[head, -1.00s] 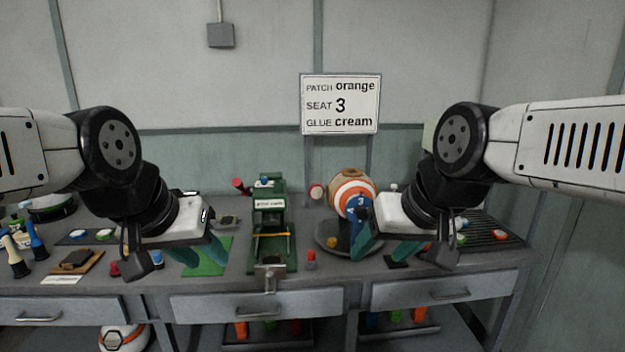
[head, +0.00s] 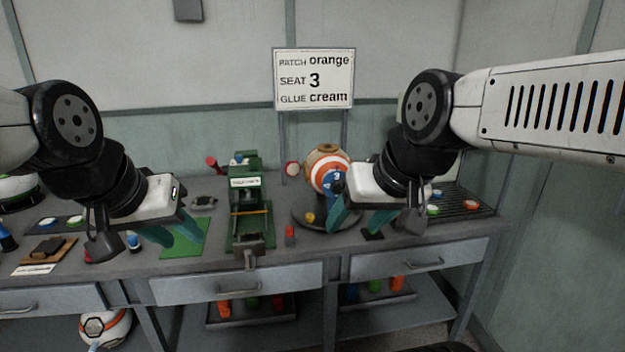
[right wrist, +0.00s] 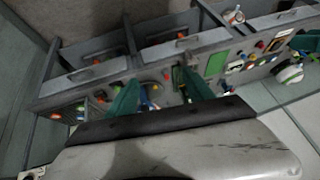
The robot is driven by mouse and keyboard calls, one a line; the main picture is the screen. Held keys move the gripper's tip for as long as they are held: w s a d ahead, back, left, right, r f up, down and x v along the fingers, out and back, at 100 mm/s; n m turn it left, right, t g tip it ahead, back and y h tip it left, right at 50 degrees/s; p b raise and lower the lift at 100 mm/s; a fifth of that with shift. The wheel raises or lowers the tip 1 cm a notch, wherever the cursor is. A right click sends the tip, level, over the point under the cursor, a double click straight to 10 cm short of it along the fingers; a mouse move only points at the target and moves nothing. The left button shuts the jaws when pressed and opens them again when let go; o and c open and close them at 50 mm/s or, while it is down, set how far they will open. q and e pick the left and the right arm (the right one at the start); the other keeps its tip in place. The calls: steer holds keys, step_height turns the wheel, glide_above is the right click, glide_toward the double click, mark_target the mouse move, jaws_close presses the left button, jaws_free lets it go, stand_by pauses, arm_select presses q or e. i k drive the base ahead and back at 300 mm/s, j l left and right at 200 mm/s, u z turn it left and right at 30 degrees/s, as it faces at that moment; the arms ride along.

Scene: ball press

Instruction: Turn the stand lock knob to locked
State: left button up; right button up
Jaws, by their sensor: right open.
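The ball (head: 327,168), with orange, white and blue bands and numbers, sits on a round dark stand (head: 300,219) on the bench. A small yellow knob (head: 309,217) shows at the stand's front left; I cannot read its lock setting. My right gripper (head: 362,219) is open and empty, in front of the stand's right side in the picture, and its fingers hide part of the stand. In the right wrist view its two green fingers (right wrist: 158,98) are wide apart. My left gripper (head: 172,236) looks open and empty over the bench by a green mat (head: 196,243).
A green press (head: 247,195) stands left of the ball stand, with a red piece (head: 290,234) between them. A sign (head: 314,80) reads patch orange, seat 3, glue cream. A dark ribbed rack (head: 468,206) with coloured discs lies at the right. Drawers (head: 235,283) line the bench front.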

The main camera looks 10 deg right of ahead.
mark_target(310, 217)
steer(key=i+j, duration=0.15)
steer(key=i, duration=0.75)
